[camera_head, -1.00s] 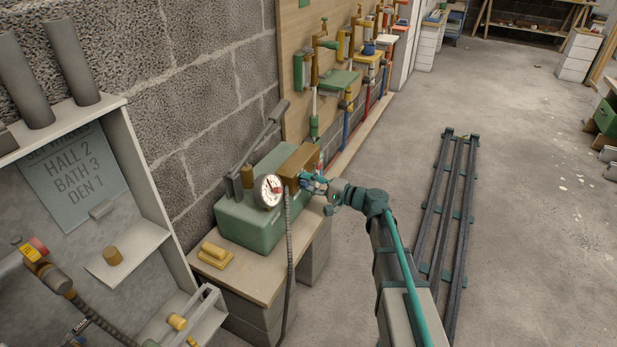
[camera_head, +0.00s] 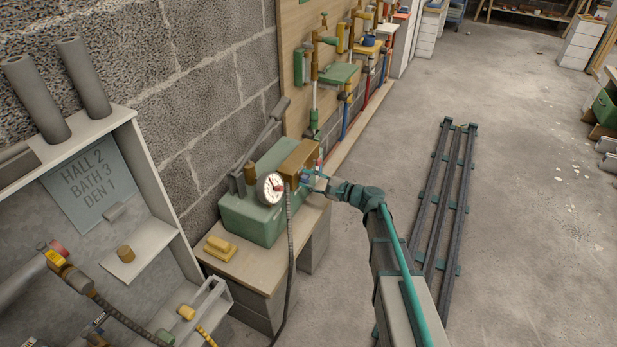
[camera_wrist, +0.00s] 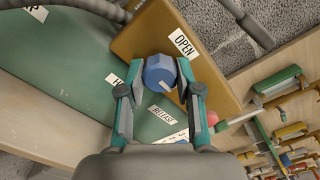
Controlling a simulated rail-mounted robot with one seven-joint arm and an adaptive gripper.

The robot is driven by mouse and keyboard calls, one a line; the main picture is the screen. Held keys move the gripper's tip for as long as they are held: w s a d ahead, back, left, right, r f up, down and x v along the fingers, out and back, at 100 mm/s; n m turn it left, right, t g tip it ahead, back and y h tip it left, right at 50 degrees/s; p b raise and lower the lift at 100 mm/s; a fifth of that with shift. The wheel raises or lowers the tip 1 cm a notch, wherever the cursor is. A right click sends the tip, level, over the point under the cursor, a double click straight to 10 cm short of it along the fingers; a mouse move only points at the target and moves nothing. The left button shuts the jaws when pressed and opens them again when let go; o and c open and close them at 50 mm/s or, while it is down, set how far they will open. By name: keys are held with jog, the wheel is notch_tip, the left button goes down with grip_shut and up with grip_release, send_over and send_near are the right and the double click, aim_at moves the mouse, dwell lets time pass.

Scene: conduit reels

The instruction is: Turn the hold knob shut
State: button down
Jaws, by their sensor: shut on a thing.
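The hold knob, a blue faceted knob (camera_wrist: 160,74) with a pale mark on it, sits between the fingertips of my gripper (camera_wrist: 158,88) in the wrist view. My gripper is shut on it. An OPEN label lies above right of the knob, a RELEASE label below it. A label starting with H is partly hidden behind the left finger. The knob belongs to a green pump box (camera_head: 255,212) with a brown block (camera_head: 300,163) on the bench. In the head view my gripper (camera_head: 310,180) reaches the front of that block, and the knob is hardly distinguishable.
A round dial gauge (camera_head: 270,188) with a hanging hose stands in front of the box. A lever rises behind it. A yellow block (camera_head: 219,248) lies on the bench. A shelf cabinet (camera_head: 140,250) stands at left; dark rails (camera_head: 452,205) lie on the floor at right.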

dwell(0.4)
jog(key=c, duration=0.8)
grip_release()
jog(key=shift+o, duration=0.2)
jog(key=v, duration=1.2)
